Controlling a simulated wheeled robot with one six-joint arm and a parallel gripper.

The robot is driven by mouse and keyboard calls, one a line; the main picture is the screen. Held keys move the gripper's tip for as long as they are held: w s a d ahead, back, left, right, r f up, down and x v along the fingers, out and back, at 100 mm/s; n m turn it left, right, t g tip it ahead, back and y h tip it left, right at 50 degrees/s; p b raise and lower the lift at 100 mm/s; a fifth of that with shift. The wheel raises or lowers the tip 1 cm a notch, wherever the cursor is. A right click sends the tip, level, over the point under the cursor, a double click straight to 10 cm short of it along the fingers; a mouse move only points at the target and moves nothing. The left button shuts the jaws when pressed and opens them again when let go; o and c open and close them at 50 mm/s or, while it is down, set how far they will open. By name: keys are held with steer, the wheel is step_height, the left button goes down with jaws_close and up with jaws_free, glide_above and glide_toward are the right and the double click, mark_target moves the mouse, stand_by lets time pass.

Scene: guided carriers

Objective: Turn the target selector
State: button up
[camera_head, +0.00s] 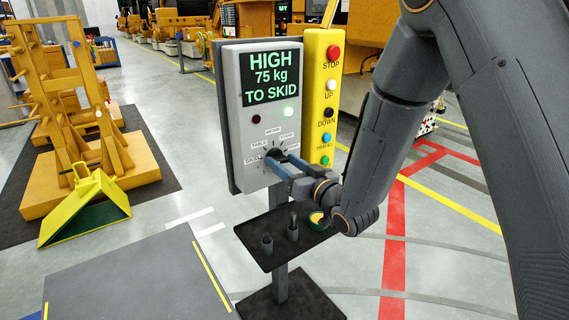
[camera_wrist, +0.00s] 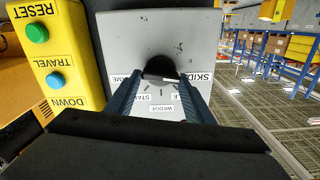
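The target selector is a black knob (camera_head: 272,154) on the grey control box (camera_head: 241,100), ringed by small labels. It also shows as a dark rounded shape in the wrist view (camera_wrist: 161,67). My gripper (camera_head: 276,160) reaches the knob from the front right. In the wrist view its blue fingers (camera_wrist: 161,80) stand apart, one on each side of the knob. I cannot tell whether they touch it. The fingers partly hide the knob and labels in the head view. The display (camera_head: 271,76) reads "HIGH 75 kg TO SKID".
A yellow button panel (camera_head: 318,70) stands close to the right of the box. Below is a black shelf (camera_head: 262,228) with small dark posts and a green-yellow round item. A yellow-green wedge (camera_head: 85,207) and an orange frame stand left. A grey platform (camera_head: 140,280) lies front left.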

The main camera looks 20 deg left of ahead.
steer(key=c, duration=0.5)
steer(key=m, duration=0.3)
steer(key=shift+w+d+m, duration=0.1)
steer(key=shift+m, duration=2.2)
steer(key=shift+d+f, duration=0.1)
steer(key=o, duration=1.1)
steer(key=shift+w, duration=0.1)
steer(key=shift+c, duration=0.2)
